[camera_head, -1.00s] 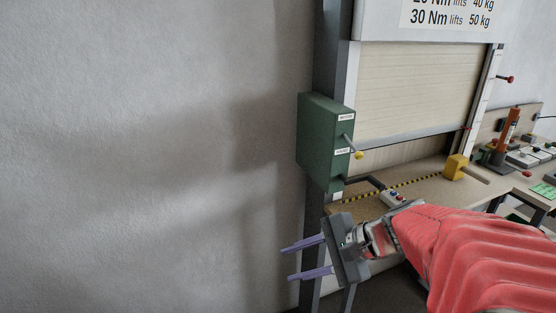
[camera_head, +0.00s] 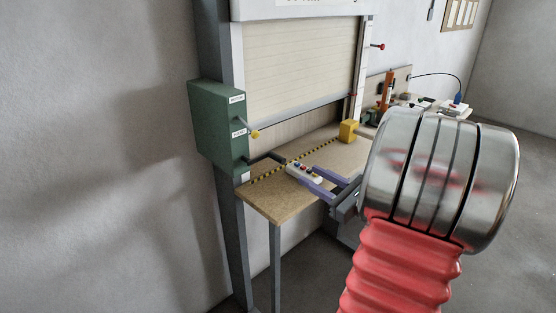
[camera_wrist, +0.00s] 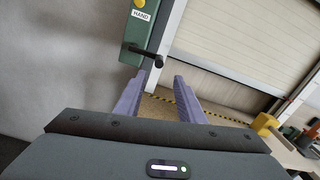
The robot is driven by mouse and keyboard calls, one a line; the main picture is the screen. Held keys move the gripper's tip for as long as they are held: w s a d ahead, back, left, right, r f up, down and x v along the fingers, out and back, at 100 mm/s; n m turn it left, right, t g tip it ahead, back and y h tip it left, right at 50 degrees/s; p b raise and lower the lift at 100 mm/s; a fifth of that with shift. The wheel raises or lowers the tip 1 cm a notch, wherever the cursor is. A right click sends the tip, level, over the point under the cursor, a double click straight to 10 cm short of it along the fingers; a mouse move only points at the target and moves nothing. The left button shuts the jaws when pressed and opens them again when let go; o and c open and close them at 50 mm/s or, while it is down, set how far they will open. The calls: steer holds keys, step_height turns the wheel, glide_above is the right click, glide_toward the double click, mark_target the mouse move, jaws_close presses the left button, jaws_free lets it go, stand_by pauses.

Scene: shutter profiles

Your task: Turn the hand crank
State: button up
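The hand crank (camera_head: 266,158) is a black bent arm on the lower part of a green box (camera_head: 217,125). In the wrist view the crank (camera_wrist: 146,54) sticks out to the right from the box, with its grip at the end, below a "HAND" label (camera_wrist: 140,15). My gripper (camera_head: 308,177) has two purple fingers, apart and empty. In the head view it lies to the right of the crank, over the bench. In the wrist view the gripper (camera_wrist: 160,76) points towards the crank, whose grip shows just beyond the left fingertip. I see no contact.
A lever with a yellow knob (camera_head: 254,134) sits above the crank. The wooden bench (camera_head: 268,202) carries a control box with buttons (camera_head: 304,172) and a yellow block (camera_head: 348,131). A roller shutter (camera_head: 300,68) stands behind.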

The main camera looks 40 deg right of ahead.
mark_target(286, 163)
steer(key=shift+w, duration=0.2)
steer(key=w, duration=1.3)
steer(key=shift+w+a, duration=0.25)
steer(key=shift+c, duration=0.4)
jaws_close()
